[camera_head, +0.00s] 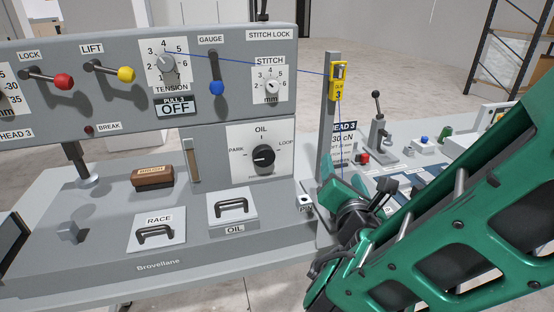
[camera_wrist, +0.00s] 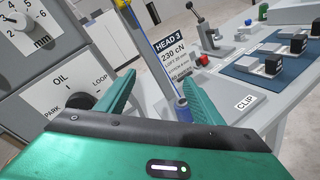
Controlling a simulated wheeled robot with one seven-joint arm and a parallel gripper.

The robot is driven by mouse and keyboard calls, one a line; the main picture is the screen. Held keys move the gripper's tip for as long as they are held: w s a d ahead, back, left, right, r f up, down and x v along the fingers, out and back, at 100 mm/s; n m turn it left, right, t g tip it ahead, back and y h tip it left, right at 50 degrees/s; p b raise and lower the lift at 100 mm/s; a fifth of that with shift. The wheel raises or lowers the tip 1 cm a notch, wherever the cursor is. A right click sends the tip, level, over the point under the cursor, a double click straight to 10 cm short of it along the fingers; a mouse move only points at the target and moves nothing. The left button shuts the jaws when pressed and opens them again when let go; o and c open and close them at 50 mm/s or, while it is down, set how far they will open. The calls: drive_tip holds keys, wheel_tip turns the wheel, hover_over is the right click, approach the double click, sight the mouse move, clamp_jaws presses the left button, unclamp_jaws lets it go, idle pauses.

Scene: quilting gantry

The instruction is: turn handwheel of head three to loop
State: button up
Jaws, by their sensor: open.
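The black round knob (camera_head: 263,156) sits on a white plate marked OIL, with PARK at left and LOOP at right, on the head 3 panel. Its pale mark seems to face left, toward PARK; I cannot tell exactly. In the wrist view the knob (camera_wrist: 80,101) is partly hidden behind my left finger. My gripper (camera_head: 352,190) is open, to the right of the knob and apart from it. In the wrist view its two green fingers (camera_wrist: 160,82) are spread, with a blue thread and a small blue cylinder (camera_wrist: 182,106) visible between them.
A head 3 card (camera_head: 343,142) stands near my gripper. RACE (camera_head: 157,228) and OIL (camera_head: 233,206) handled plates and a brown brush (camera_head: 152,177) lie on the bed.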

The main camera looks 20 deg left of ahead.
sight(266, 157)
drive_tip(key=s+a+n+g+y, duration=0.1)
drive_tip(key=s+a+n+y, duration=0.6)
drive_tip(key=a, duration=0.6)
drive_tip(key=shift+n+h, duration=0.3)
drive_tip(key=shift+n, duration=0.2)
drive_tip(key=x, duration=0.9)
drive_tip(key=shift+w+a+r, duration=0.15)
drive_tip(key=shift+a+r, duration=0.1)
drive_tip(key=c, duration=1)
